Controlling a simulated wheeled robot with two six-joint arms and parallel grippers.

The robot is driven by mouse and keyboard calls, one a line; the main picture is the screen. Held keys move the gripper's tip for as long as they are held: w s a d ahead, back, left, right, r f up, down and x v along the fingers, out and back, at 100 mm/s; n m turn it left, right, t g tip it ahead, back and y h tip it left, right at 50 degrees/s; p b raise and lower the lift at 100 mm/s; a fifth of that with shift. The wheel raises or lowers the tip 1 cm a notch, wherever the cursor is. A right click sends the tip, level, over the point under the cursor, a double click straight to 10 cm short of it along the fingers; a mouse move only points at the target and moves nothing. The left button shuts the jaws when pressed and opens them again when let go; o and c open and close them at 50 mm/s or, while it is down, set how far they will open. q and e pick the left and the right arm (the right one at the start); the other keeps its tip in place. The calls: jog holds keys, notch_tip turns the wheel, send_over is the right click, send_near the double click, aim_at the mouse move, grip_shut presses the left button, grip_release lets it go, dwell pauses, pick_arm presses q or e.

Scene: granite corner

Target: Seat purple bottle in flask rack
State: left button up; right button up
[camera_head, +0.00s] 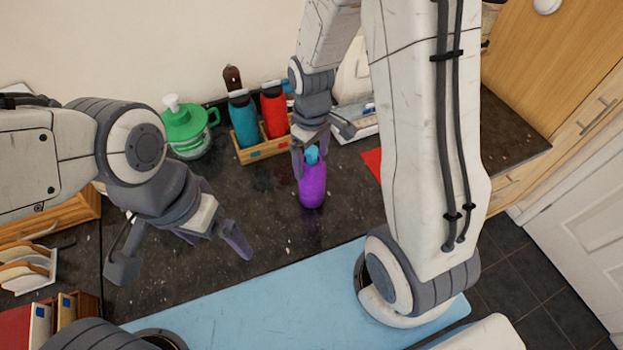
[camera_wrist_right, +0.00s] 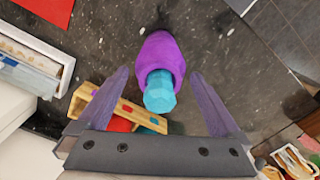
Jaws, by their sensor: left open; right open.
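The purple bottle (camera_head: 312,190) with a turquoise cap stands upright on the dark counter. It also shows in the right wrist view (camera_wrist_right: 161,55), cap towards the camera. The wooden flask rack (camera_head: 264,151) stands behind and left of it, holding a teal bottle (camera_head: 244,122) and a red bottle (camera_head: 274,112). In the right wrist view, the rack (camera_wrist_right: 128,108) is partly hidden by a finger. My right gripper (camera_head: 319,148) is open above the bottle, its fingers on either side of the cap with gaps. My left gripper (camera_head: 182,256) is open and empty over the counter at left.
A green-lidded jar (camera_head: 187,128) stands left of the rack, and a dark brown mill (camera_head: 232,78) behind it. A red flat item (camera_head: 372,161) lies right of the bottle. Dish and book holders are at the left edge.

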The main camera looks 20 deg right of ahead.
jog(key=shift+f, duration=0.75)
grip_shut()
jog(key=shift+r, duration=0.1)
